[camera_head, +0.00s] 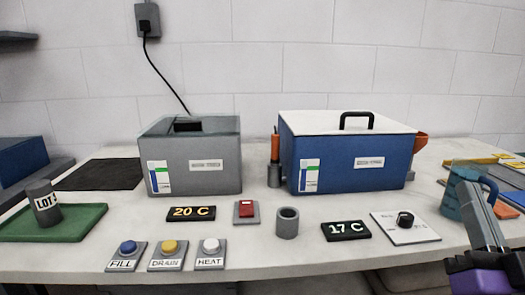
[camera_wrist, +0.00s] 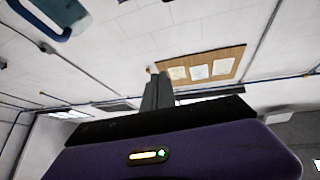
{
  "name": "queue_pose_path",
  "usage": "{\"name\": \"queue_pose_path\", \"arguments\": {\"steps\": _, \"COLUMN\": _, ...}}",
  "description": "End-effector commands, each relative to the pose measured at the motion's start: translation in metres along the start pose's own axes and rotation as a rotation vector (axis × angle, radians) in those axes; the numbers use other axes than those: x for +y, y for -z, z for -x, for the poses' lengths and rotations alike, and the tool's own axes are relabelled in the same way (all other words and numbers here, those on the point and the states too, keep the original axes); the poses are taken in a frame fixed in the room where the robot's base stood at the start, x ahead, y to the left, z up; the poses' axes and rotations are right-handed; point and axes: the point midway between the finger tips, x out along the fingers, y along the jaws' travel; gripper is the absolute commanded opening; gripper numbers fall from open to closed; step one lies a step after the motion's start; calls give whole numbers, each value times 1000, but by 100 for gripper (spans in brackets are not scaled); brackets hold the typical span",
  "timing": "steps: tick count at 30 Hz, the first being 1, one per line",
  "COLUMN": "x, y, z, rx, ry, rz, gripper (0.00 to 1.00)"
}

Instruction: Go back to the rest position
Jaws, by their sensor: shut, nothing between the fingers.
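My gripper (camera_head: 470,190) shows at the right edge of the head view, its fingers pointing up in front of a teal jug (camera_head: 452,203). In the wrist view my gripper (camera_wrist: 154,74) has its dark fingers together with nothing between them. The wrist view looks toward the wall and ceiling, and no table shows in it. Whether the fingers touch the jug cannot be told.
A grey bath (camera_head: 215,175) and a blue lidded bath (camera_head: 345,175) stand on the white table (camera_head: 260,262). Buttons, displays, a small grey cup (camera_head: 287,225) and a dial plate (camera_head: 420,232) lie in front. A green tray (camera_head: 85,225) bears a LOT cylinder (camera_head: 43,205).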

Motion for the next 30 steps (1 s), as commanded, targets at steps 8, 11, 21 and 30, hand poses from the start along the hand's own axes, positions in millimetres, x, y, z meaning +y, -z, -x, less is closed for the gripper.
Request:
{"name": "queue_pose_path", "arguments": {"steps": 8, "x": -5, "y": -59, "z": 93, "rx": -122, "ry": -66, "rz": -13, "gripper": 0}}
{"name": "queue_pose_path", "arguments": {"steps": 11, "x": -10, "y": -75, "z": 130, "rx": -178, "ry": -72, "rz": -6, "gripper": 0}}
{"name": "queue_pose_path", "arguments": {"steps": 21, "x": -30, "y": -108, "z": 259, "rx": -411, "ry": -30, "rz": 43, "gripper": 0}}
{"name": "queue_pose_path", "arguments": {"steps": 30, "x": -39, "y": -112, "z": 365, "rx": -649, "ry": 67, "rz": 96, "gripper": 0}}
